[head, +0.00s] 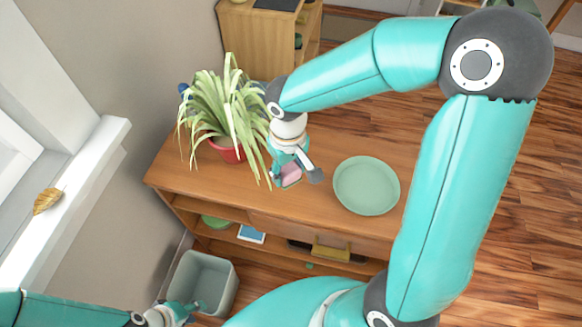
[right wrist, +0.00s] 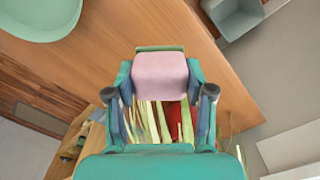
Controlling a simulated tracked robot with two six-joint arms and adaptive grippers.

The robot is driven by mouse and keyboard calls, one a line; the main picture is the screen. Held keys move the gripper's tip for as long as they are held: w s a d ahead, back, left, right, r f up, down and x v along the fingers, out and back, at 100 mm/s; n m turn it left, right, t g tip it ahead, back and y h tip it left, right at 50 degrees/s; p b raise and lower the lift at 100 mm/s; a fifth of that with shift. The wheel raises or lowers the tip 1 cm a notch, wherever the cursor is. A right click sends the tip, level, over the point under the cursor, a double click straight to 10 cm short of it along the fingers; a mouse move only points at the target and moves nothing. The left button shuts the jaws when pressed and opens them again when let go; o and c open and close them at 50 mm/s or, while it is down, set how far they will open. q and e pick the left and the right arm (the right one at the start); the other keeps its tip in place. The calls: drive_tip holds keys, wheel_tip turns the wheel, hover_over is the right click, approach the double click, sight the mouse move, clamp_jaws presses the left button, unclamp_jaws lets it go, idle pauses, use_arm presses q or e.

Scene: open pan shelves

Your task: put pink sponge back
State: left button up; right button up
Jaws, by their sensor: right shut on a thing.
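The pink sponge (head: 291,174) is between the fingers of my right gripper (head: 293,178), which is shut on it above the wooden top, between the plant and the green plate. In the right wrist view the sponge (right wrist: 160,75) sits between both fingertips, with a thin green strip along its far edge. My left gripper (head: 182,313) is low at the left, by the grey bin; its fingers are too small to tell open from shut.
A potted plant (head: 228,108) in a red pot stands left of my right gripper. A round green plate (head: 366,185) lies to its right. Open shelves below the wooden top (head: 330,222) hold a green dish (head: 215,222), a blue-white item (head: 251,234) and a yellowish block (head: 331,250). A grey bin (head: 225,291) stands on the floor.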

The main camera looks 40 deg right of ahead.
wheel_tip(320, 180, down, 7)
drive_tip(key=b, duration=0.6)
drive_tip(key=shift+r+b, duration=0.1)
drive_tip(key=shift+b, duration=0.2)
drive_tip(key=shift+r, duration=0.1)
idle(0.8)
drive_tip(key=shift+f+b, duration=0.7)
drive_tip(key=shift+b, duration=0.05)
idle(0.5)
drive_tip(key=o, duration=1.1)
drive_tip(key=shift+r, duration=0.15)
